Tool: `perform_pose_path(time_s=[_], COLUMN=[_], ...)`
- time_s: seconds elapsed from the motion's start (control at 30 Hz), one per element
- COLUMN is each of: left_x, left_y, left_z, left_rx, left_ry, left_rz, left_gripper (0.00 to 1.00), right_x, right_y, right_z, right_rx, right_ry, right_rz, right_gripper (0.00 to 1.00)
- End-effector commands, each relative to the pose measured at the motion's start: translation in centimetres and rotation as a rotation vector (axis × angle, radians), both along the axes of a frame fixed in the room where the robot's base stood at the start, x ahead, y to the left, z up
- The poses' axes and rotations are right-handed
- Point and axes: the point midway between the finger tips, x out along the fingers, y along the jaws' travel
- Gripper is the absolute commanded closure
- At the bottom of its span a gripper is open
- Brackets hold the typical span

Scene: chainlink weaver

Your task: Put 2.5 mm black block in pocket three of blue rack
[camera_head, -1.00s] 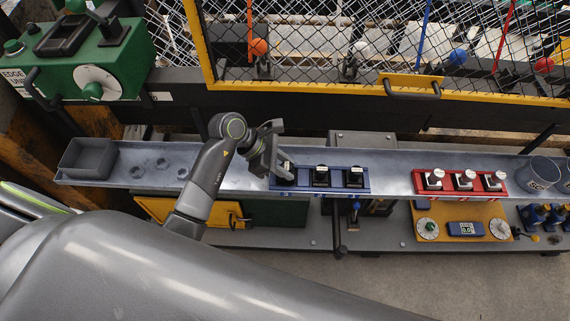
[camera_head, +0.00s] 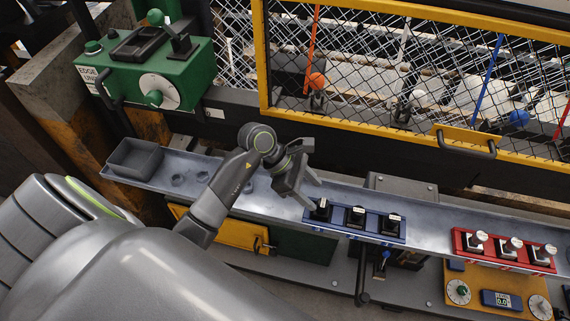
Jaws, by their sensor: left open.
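The blue rack (camera_head: 372,236) stands on the long metal tray. Three black blocks with pale labels sit in it: a left block (camera_head: 321,210), a middle block (camera_head: 355,216) and a right block (camera_head: 391,224). The labels are too small to read, so I cannot tell which block is 2.5 mm. My left gripper (camera_head: 311,189) is open, just above and left of the left block. The fingers look empty, and I cannot tell whether one touches the block. My right gripper is not in view.
A red rack (camera_head: 506,262) with three pale-topped pieces stands further right on the metal tray (camera_head: 434,232). A grey bin (camera_head: 137,158) is at the tray's left end. A mesh guard with a yellow frame (camera_head: 365,133) rises behind. A green control box (camera_head: 150,75) is at upper left.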

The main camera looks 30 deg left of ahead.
Motion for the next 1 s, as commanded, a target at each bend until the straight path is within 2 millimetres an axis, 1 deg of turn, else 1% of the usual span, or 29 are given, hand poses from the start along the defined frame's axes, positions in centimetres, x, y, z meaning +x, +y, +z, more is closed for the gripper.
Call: perform_pose_path(time_s=[0.03, 0.2, 0.6, 0.8, 1.0], left_x=[-0.2, -0.8, -1.8, -2.1, -2.2], left_y=[0.8, 2.7, 6.3, 7.3, 7.6], left_z=[0.7, 3.1, 7.6, 9.0, 9.6], left_rx=[0.008, 0.006, 0.005, 0.003, -0.001], left_ry=[-0.005, -0.003, -0.002, -0.003, -0.001], left_rz=[-0.002, -0.003, -0.001, -0.001, -0.001], left_gripper=[0.46, 0.46, 0.46, 0.46, 0.46], right_x=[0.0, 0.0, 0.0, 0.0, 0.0], right_y=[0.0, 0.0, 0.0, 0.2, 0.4], right_z=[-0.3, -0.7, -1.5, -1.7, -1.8], right_rx=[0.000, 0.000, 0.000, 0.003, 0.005], right_ry=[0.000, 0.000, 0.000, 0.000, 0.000], right_rz=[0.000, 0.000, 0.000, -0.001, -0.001], right_gripper=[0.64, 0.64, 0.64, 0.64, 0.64])
